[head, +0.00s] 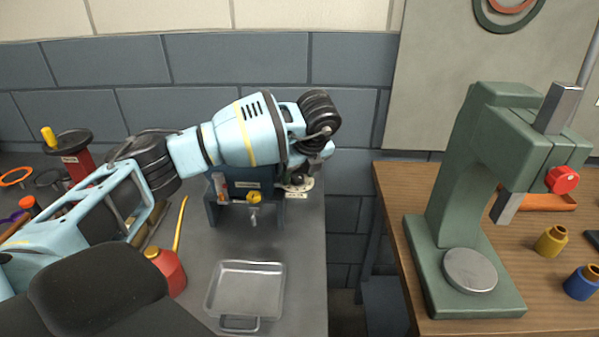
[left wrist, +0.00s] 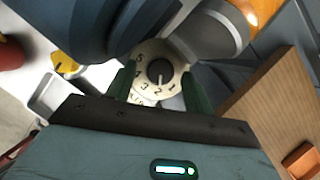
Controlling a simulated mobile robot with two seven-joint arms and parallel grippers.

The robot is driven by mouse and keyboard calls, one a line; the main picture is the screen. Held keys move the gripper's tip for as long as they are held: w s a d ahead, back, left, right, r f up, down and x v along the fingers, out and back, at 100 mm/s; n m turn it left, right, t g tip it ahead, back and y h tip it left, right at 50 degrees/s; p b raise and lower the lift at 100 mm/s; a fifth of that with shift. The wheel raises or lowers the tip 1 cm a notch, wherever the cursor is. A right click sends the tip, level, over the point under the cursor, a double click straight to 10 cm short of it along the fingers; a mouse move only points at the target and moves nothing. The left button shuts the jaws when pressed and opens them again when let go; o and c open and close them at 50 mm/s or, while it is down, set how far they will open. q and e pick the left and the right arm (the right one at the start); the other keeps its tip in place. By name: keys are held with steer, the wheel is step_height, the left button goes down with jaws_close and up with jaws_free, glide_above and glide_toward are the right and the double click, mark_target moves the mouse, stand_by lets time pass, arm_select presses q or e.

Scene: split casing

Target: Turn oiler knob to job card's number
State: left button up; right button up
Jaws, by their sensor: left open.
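The oiler knob (left wrist: 160,72) is dark and round on a cream dial with numbers in the left wrist view. Its white mark seems to point down toward the 2. In the head view the dial (head: 300,188) shows small at the right of the blue casing (head: 245,187). My left gripper (left wrist: 160,88) is open, its green fingers on either side of the dial. Contact with the knob cannot be told. White material with dark print shows below the dial, partly hidden; I cannot tell whether it is the job card. My right gripper is not in view.
A yellow knob (head: 254,198) is on the casing's front. A metal tray (head: 245,291) and a red oil can (head: 168,271) stand on the grey bench. A green press (head: 452,187) stands on the wooden bench to the right, across a gap.

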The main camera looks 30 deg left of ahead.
arm_select(q)
steer(key=c, duration=1)
steer(key=shift+o, duration=0.2)
steer(key=shift+s+r+m+p, duration=0.15)
steer(key=shift+m+p, duration=0.2)
steer(key=shift+m, duration=0.25)
steer(key=shift+a+m+t+h, duration=0.1)
steer(key=shift+m+t+h, duration=0.3)
steer(key=shift+m, duration=0.3)
steer(key=shift+m+p, duration=0.3)
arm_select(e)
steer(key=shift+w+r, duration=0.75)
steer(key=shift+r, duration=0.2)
arm_select(q)
steer(key=shift+f, duration=0.2)
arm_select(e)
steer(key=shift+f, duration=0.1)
arm_select(q)
steer(key=o, duration=1)
steer(key=shift+c, duration=0.2)
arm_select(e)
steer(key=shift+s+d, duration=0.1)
